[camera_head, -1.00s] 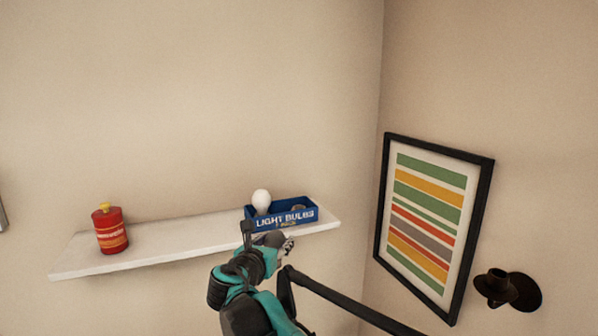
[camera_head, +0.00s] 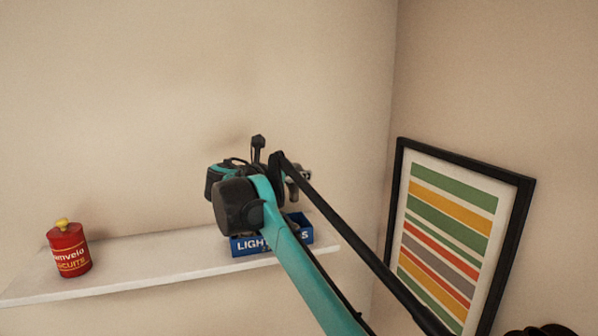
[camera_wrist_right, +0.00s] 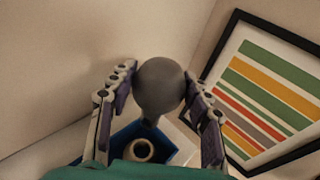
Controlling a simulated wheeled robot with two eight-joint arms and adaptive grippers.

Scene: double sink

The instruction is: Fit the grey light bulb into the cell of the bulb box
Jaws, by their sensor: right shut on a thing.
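The blue bulb box (camera_head: 244,246) stands on the right part of the white shelf, partly hidden behind my right arm in the head view. In the right wrist view the box (camera_wrist_right: 168,150) lies below, with a round, pale-rimmed cell (camera_wrist_right: 140,150) in it. My right gripper (camera_wrist_right: 158,88) is shut on the grey light bulb (camera_wrist_right: 160,82), its fingers on either side of the globe. The bulb's neck points down, above the box and apart from the cell as far as I can tell. The gripper's fingertips (camera_head: 298,178) show only partly in the head view. My left gripper is not in view.
A red can with a yellow cap (camera_head: 69,250) stands on the left of the white shelf (camera_head: 140,275). A framed striped picture (camera_head: 448,240) hangs on the right wall. The shelf between can and box is clear.

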